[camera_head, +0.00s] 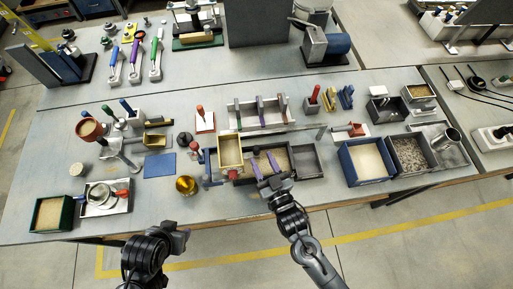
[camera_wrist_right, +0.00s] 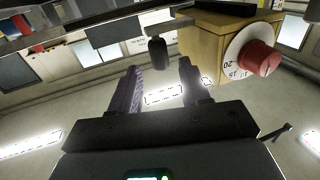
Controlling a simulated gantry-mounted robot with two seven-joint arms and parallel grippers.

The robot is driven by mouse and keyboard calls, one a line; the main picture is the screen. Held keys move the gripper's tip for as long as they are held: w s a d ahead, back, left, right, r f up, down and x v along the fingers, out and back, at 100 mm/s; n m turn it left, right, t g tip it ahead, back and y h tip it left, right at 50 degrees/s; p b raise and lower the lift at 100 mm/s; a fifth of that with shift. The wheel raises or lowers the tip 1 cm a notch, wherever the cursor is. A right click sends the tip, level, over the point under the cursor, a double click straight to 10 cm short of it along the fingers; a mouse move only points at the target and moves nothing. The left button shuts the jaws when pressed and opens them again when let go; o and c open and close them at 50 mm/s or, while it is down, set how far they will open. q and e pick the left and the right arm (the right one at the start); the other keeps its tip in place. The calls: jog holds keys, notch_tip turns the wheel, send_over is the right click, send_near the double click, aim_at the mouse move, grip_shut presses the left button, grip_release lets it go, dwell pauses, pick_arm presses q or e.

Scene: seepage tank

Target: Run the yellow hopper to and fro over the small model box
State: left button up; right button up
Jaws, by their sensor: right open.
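The yellow hopper (camera_head: 230,151) stands upright at the left end of a sand-filled grey box (camera_head: 290,158), which looks like the small model box. I cannot tell whether they touch. In the right wrist view the hopper (camera_wrist_right: 203,42) is at upper right, with a red knob on a white dial. My right gripper (camera_head: 263,163) is over the sand-filled box, right of the hopper. In the wrist view its two purple-grey fingers (camera_wrist_right: 158,68) are apart, with a dark cylinder (camera_wrist_right: 157,52) showing between and beyond them. My left gripper (camera_head: 181,238) is off the front table edge; its jaw gap is unclear.
A grey tray (camera_head: 306,160) adjoins on the right, then a blue sand bin (camera_head: 366,163) and a gravel bin (camera_head: 410,153). A long partitioned tank (camera_head: 262,116) stands behind. A brass bowl (camera_head: 187,185) and blue mat (camera_head: 160,165) are to the left.

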aim_at(258, 152)
jog(key=shift+x, duration=2.6)
grip_shut()
